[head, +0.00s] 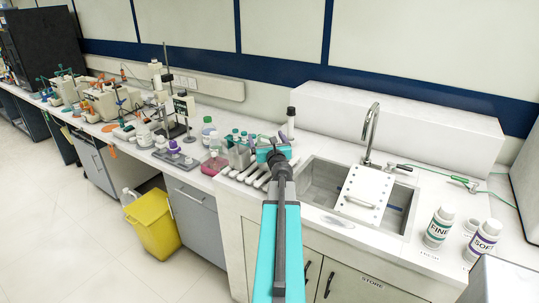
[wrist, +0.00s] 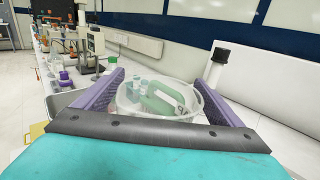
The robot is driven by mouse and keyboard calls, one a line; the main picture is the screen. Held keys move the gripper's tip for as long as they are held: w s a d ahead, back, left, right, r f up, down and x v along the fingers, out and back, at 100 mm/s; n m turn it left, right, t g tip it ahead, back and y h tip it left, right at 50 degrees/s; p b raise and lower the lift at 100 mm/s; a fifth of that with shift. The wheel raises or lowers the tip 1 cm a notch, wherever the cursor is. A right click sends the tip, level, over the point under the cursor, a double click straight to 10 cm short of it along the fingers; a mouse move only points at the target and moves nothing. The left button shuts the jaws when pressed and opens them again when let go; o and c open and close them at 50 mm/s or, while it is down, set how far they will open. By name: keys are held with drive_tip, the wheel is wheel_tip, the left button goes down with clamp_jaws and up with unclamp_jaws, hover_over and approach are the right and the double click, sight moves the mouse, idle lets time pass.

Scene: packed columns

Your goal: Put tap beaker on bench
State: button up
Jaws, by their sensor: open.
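A clear glass beaker (wrist: 135,105) is between the two dark purple fingers of my gripper (wrist: 160,82) in the wrist view. My gripper is open, with one finger on each side of the beaker; whether either touches it I cannot tell. Green and white items show through or inside the glass. In the head view my gripper (head: 272,152) is over the white bench (head: 330,142), just left of the sink, and it hides the beaker there. The beaker's base is hidden, so I cannot tell what it rests on.
The sink (head: 322,181) with a tall tap (head: 370,130) and a white perforated board (head: 366,192) lies right of my gripper. Two labelled bottles (head: 438,228) stand farther right. Bottles and lab equipment crowd the bench to the left. A yellow bin (head: 153,230) stands on the floor.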

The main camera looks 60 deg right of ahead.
drive_tip(key=c, duration=1.5)
drive_tip(key=shift+c, duration=0.2)
drive_tip(key=shift+r, duration=0.15)
